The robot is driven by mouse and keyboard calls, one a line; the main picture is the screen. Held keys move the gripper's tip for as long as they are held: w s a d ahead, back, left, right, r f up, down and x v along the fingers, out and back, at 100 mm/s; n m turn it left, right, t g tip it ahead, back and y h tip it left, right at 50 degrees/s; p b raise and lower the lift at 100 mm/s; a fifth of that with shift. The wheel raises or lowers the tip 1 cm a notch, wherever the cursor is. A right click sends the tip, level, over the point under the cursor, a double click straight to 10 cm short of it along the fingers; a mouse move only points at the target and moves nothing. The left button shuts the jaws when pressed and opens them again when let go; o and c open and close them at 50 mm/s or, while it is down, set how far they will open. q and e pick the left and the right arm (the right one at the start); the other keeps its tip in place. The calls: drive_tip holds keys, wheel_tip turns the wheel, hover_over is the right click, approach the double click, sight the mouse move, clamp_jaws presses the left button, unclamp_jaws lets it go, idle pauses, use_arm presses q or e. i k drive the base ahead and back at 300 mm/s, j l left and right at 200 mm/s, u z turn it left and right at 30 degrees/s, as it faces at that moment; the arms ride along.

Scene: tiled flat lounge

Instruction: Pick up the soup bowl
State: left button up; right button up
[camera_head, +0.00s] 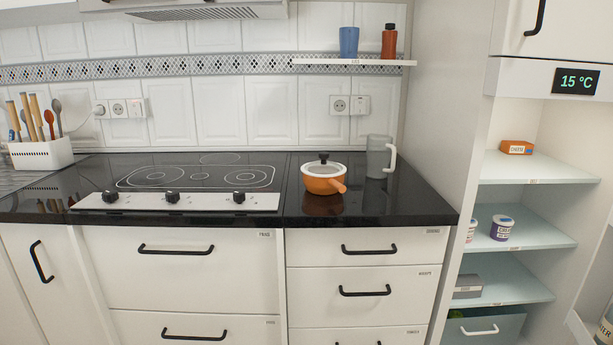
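No plain soup bowl can be made out in the head view. An orange pot (323,183) with a white rim, a dark-knobbed lid and a short orange handle stands on the black counter, right of the hob. Neither of my grippers shows in this view.
A grey jug (379,157) stands right of the pot. The hob (197,178) with its knobs lies to the left, and a utensil holder (41,153) stands at far left. A wall shelf (353,62) holds a blue cup and a reddish bottle. The open fridge (532,168) at right holds several items.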

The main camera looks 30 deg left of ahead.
sight(321, 186)
drive_tip(key=j+u, duration=0.35)
drive_tip(key=j, duration=1.15)
